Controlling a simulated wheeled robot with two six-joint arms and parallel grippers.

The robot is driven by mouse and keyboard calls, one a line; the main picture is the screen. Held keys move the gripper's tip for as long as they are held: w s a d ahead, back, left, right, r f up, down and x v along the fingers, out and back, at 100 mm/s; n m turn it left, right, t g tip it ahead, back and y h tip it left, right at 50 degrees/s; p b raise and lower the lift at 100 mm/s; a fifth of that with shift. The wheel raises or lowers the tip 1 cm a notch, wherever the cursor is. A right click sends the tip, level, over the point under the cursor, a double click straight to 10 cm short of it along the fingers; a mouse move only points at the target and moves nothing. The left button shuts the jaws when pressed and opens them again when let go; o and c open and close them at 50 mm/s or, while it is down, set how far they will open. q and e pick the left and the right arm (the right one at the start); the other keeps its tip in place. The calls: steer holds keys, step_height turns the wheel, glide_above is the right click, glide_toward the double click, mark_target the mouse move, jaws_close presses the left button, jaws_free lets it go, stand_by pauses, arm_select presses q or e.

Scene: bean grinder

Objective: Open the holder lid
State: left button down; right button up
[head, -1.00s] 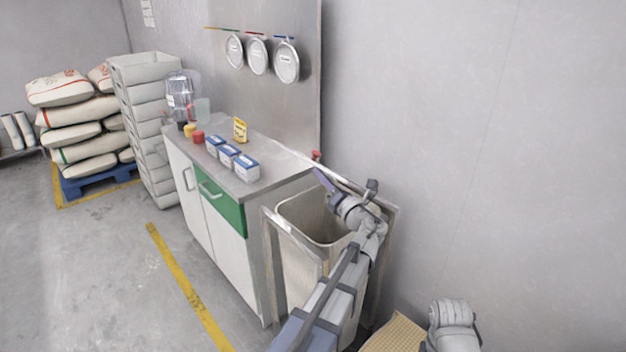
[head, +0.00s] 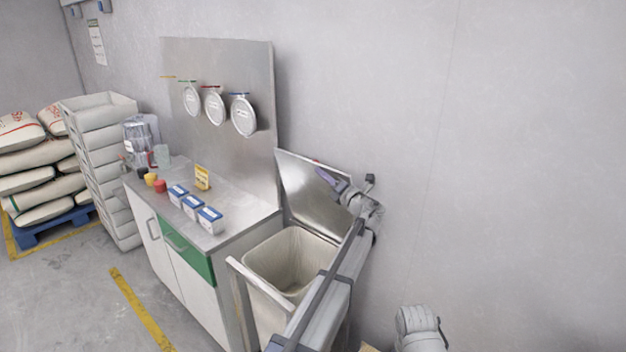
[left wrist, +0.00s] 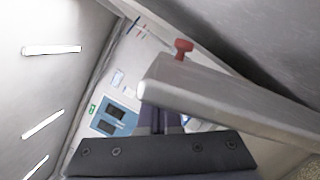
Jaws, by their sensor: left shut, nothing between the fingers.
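The holder is a metal frame around a cream bin (head: 290,262) beside the cabinet. Its metal lid (head: 300,192) stands raised and leans back toward the wall, so the bin's inside shows. My left gripper (head: 328,178) is shut and empty in front of the lid's right upper part; I cannot tell if it touches. In the left wrist view a thick metal edge, seemingly the lid's (left wrist: 230,100), crosses close in front of the fingers. A red knob (left wrist: 183,48) shows on it; it is barely visible in the head view.
A cabinet (head: 180,255) with a green drawer stands left of the holder, with several small boxes (head: 193,207) and jars on top. Round metal discs hang on the panel (head: 225,65) behind. The grey wall is close at the right.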

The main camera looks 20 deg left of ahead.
arm_select(q)
steer(key=shift+w+d+r+m, duration=0.25)
steer(key=shift+w+d+m, duration=0.05)
steer(key=shift+w, duration=0.35)
steer(key=shift+s+a, duration=0.1)
